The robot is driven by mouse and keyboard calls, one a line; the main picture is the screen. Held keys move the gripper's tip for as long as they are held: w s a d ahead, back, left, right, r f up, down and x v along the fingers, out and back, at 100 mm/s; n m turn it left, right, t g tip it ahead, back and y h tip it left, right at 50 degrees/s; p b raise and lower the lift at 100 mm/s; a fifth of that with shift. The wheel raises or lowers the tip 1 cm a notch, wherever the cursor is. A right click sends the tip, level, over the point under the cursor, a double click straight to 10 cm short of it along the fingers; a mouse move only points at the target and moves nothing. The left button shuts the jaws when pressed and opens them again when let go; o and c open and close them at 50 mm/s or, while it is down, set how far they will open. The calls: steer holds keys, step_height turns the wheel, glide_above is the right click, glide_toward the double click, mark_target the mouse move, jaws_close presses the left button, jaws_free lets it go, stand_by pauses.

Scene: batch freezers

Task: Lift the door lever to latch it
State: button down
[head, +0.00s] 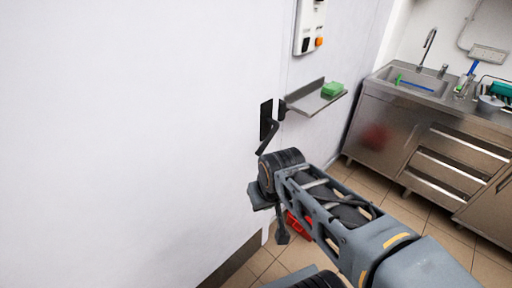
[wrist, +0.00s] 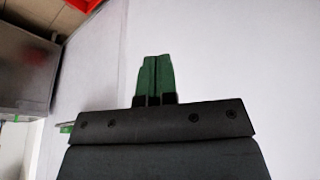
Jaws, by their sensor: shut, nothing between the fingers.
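The door lever (head: 268,137) is a dark handle on a black plate (head: 265,112) on the white wall-like panel. It angles down and to the left from its pivot. My gripper shows in the wrist view with its green fingers (wrist: 155,80) pressed together, with nothing between them. In the head view my wrist is just below the lever's lower end; the fingers are not clearly visible there. I cannot tell whether any part of my arm touches the lever. The lever does not show in the wrist view.
A metal shelf (head: 313,99) with a green sponge (head: 332,89) juts out right of the lever. A control box (head: 309,27) hangs above. A red object (head: 299,227) is partly hidden behind my arm. A steel sink unit (head: 405,125) stands at right.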

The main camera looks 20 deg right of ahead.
steer(key=shift+s+d, duration=0.1)
steer(key=w+d+f+m+y+b, duration=0.1)
steer(key=w+f+m+y+b, duration=0.7)
steer(key=f+m+y+b, duration=0.4)
steer(key=w+d+r+m+t+y+b, duration=0.1)
steer(key=w+d+m+t+b, duration=0.1)
steer(key=d+t, duration=0.4)
steer(key=w+d+m+t+y+b, duration=0.2)
steer(key=w+d+m+t+b, duration=0.1)
steer(key=d, duration=1)
steer(key=w+t+b, duration=0.1)
steer(key=t+b, duration=0.1)
steer(key=t, duration=0.1)
steer(key=shift+d+r+m, duration=0.3)
steer(key=shift+r, duration=0.1)
steer(key=shift+w, duration=0.1)
